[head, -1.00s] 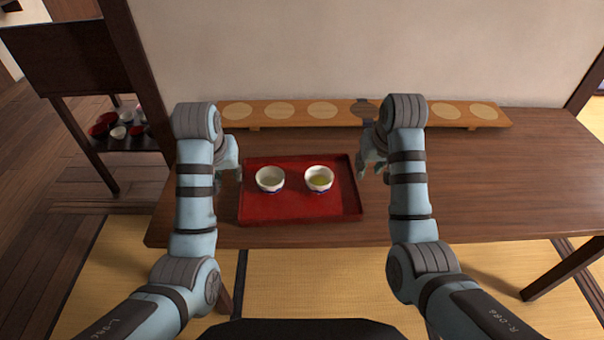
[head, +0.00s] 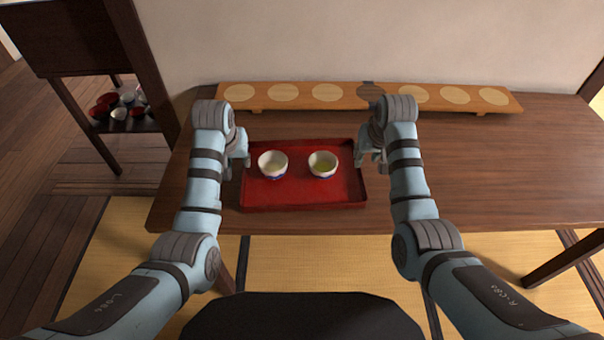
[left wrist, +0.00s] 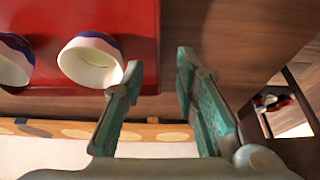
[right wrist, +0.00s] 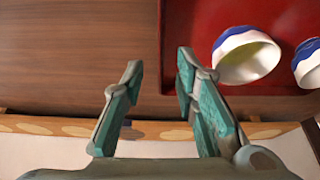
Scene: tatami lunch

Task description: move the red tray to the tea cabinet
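The red tray (head: 300,198) lies flat on the low table, carrying two white-and-blue cups, the left cup (head: 273,164) and the right cup (head: 322,163), the right one with greenish tea. My left gripper (head: 243,160) is open at the tray's left edge; in the left wrist view its fingers (left wrist: 158,68) stand on either side of the rim line. My right gripper (head: 366,158) is open at the right edge, its fingers (right wrist: 158,68) likewise straddling the rim line. Whether the fingers touch the rim cannot be told. The dark tea cabinet (head: 75,45) stands at the left.
The cabinet's lower shelf holds several red, white and dark bowls (head: 122,105). A long wooden board (head: 305,95) with round pale spots lies along the table's back by the wall. The table (head: 480,180) is clear to the right.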

